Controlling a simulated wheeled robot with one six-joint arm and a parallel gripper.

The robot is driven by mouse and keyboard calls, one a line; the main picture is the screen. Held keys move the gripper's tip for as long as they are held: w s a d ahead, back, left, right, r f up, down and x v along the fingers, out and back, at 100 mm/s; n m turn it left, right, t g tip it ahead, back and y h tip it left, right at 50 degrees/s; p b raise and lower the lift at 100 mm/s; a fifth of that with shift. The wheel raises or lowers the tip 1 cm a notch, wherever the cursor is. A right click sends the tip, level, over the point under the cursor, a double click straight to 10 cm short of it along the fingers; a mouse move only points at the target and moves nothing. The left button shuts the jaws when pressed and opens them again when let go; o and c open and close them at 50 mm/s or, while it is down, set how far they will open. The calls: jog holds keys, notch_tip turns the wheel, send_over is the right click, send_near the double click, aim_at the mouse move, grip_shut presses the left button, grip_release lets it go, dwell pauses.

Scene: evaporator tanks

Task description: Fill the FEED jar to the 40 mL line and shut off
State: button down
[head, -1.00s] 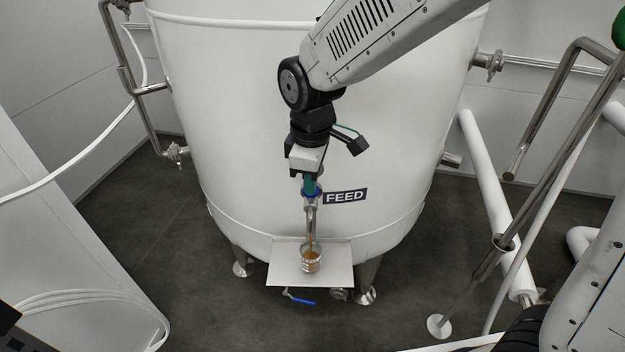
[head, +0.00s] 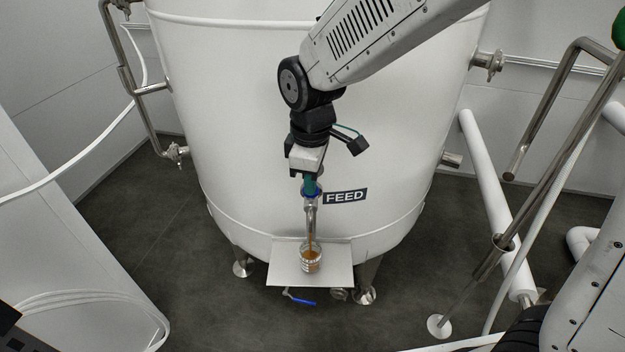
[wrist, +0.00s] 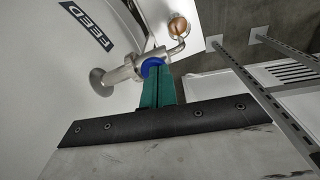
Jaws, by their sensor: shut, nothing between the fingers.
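The FEED tank (head: 260,150) is a large white vessel with a black FEED label (head: 345,196). A steel sampling tap (head: 312,215) with a blue handle (wrist: 152,66) comes out of its front. The FEED jar (head: 311,258) is a small clear jar below the spout with orange-brown liquid in it. Liquid shows between spout and jar; the markings are too small to read. In the wrist view the jar (wrist: 178,27) is seen from above. My gripper (head: 310,186) has green fingers, shut and empty, with the tips at the blue handle (wrist: 158,80).
The jar stands on a white shelf (head: 285,272) at the tank's front. A valve with a blue lever (head: 300,298) is below the shelf. Steel pipes (head: 540,160) stand at the right and a hose (head: 70,170) runs at the left. Dark floor (head: 150,220) is open at the left.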

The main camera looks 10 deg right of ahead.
jog(key=shift+s+d+f, duration=0.15)
jog(key=shift+s+f, duration=0.15)
jog(key=shift+f, duration=0.3)
jog(key=shift+w+r, duration=0.1)
jog(key=shift+r, duration=0.2)
notch_tip(320, 180, up, 15)
jog(key=shift+f, duration=0.2)
jog(key=shift+w, duration=0.1)
jog(key=s+d+f+m+t, duration=0.1)
jog(key=s+d+f+m, duration=0.2)
jog(key=s+d+m, duration=1.1)
jog(key=s+d, duration=0.5)
jog(key=d, duration=0.2)
jog(key=shift+s, duration=0.3)
